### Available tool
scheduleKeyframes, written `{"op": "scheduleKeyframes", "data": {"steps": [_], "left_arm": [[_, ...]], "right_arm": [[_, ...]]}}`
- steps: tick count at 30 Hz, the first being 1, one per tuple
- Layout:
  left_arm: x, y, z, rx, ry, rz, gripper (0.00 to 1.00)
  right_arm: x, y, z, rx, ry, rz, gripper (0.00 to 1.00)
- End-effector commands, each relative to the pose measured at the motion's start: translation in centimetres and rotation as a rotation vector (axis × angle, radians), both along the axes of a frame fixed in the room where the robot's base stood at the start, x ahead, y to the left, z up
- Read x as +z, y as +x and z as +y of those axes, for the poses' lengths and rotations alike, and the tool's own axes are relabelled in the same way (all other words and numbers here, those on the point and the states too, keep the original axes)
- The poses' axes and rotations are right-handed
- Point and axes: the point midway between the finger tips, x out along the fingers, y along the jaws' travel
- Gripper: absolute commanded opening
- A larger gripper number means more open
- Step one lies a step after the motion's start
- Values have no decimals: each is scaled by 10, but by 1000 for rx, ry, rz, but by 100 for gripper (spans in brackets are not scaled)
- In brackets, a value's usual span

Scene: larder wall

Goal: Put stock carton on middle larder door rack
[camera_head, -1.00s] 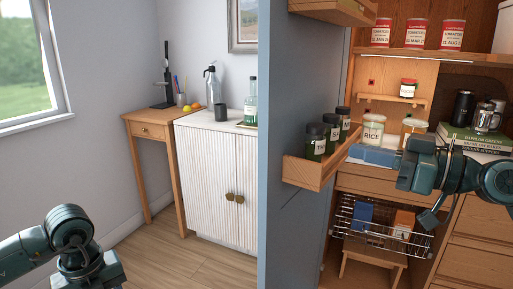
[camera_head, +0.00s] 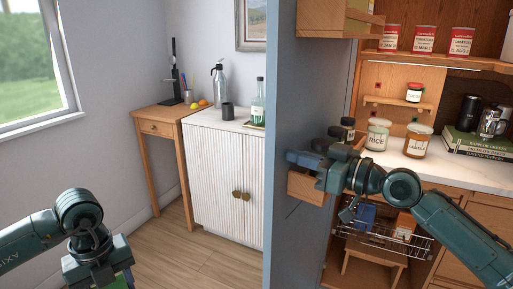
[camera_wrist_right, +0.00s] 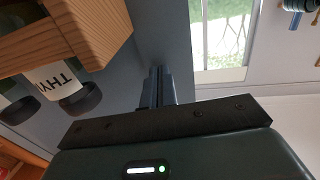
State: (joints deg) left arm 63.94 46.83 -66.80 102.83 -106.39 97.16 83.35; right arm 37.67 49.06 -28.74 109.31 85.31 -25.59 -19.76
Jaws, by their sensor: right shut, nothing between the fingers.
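I cannot make out which carton is the stock carton. A blue carton (camera_head: 365,215) and an orange carton (camera_head: 404,225) stand in the wire basket, and part of a yellow-green pack (camera_head: 358,12) shows in the upper door rack. The middle door rack (camera_head: 306,188) is wooden and holds spice jars, mostly hidden behind my right gripper (camera_head: 292,158). That gripper is shut and empty in front of the rack. In the right wrist view its fingers (camera_wrist_right: 158,85) are together beside the rack (camera_wrist_right: 75,35). My left gripper is cut off at the bottom edge.
The blue-grey larder door (camera_head: 285,90) stands open. Rice (camera_head: 377,135) and another jar (camera_head: 417,140) stand on the counter. The upper door rack (camera_head: 325,20) is above. The wire basket (camera_head: 385,240) is low. The floor at left is clear.

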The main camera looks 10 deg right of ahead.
Motion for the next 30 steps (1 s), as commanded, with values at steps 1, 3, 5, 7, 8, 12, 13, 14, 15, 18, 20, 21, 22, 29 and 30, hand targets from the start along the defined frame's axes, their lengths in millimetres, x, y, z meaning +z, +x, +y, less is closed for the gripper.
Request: {"op": "scheduleKeyframes", "data": {"steps": [1,3,5,7,8,12,13,14,15,18,20,21,22,29,30], "left_arm": [[3,0,0,0,-1,-2,2],[3,0,0,0,-1,-2,2],[3,0,0,0,-1,-2,2],[3,0,0,0,-1,-2,2],[3,0,0,0,-1,-2,2],[3,0,0,0,-1,-2,2],[3,0,0,0,-1,-2,2],[4,0,0,0,-1,-2,2],[5,0,0,0,-1,-2,2],[10,0,0,0,-1,-2,2],[12,0,0,0,-1,-2,2],[13,0,0,0,-1,-2,2],[14,0,0,0,-1,-2,2],[13,0,0,0,-1,-2,2],[13,0,0,0,-1,-2,2]], "right_arm": [[2,2,2,0,1,-2,0],[1,3,3,-1,-1,-2,0],[0,4,4,-1,-1,-1,0],[0,4,4,-1,-1,-1,0],[0,4,4,-1,-1,-1,0],[0,4,4,-1,-1,-1,0],[0,4,4,-1,0,-1,0],[1,5,6,-1,1,-1,0],[1,8,9,0,4,-1,0],[3,19,21,0,7,-1,0],[2,25,29,0,5,-1,0],[3,28,33,1,5,-2,0],[3,30,35,0,3,-3,0],[2,33,41,2,4,-6,0],[3,33,41,2,4,-7,0]]}}
